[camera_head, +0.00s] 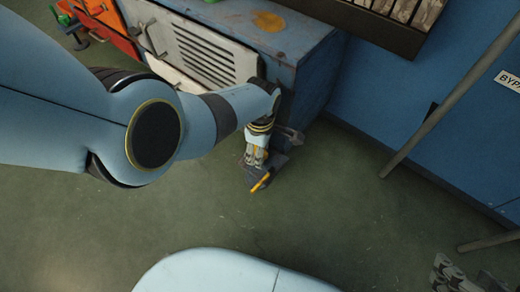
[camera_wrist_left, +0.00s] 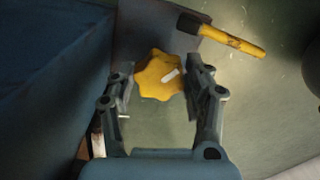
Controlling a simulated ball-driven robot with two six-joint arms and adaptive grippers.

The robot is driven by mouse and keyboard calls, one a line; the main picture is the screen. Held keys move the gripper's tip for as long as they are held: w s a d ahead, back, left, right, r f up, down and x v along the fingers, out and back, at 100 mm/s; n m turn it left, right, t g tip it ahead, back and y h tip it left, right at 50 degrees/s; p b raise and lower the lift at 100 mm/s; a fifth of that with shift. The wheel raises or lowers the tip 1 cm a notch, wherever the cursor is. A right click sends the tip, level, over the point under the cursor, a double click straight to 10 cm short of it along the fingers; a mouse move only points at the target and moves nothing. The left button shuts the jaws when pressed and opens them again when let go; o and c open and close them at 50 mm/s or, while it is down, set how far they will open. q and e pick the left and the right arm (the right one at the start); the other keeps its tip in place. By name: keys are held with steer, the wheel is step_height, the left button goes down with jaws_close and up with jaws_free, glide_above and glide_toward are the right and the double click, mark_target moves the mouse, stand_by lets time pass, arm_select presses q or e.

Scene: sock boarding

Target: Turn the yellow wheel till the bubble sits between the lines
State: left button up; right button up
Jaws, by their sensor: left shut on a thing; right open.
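The yellow wheel (camera_wrist_left: 155,68), lobed with a white mark on its face, sits between the fingers of my left gripper (camera_wrist_left: 162,90) in the left wrist view. That gripper is shut on it. A yellow tube (camera_wrist_left: 232,41) with a dark end lies beyond the wheel, beside a dark plate (camera_wrist_left: 140,25). In the head view the tube (camera_head: 261,182) shows as a small yellow bar below my left gripper (camera_head: 256,156); the wheel is hidden there. No bubble or lines can be made out. My right gripper (camera_head: 455,276) is open, partly cut off at the lower right.
A blue cabinet (camera_head: 310,85) with a white vented front (camera_head: 190,50) stands behind my left gripper. A blue wall (camera_head: 385,95) and leaning grey poles (camera_head: 450,95) are on the right. Green floor (camera_head: 350,210) lies open between the grippers.

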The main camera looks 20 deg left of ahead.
stand_by(0.4)
arm_select(q)
steer(key=o, duration=1.2)
steer(key=shift+c, duration=0.2)
arm_select(e)
steer(key=shift+w+r, duration=0.2)
steer(key=shift+w, duration=0.2)
steer(key=shift+s+f, duration=0.1)
steer(key=shift+s, duration=0.15)
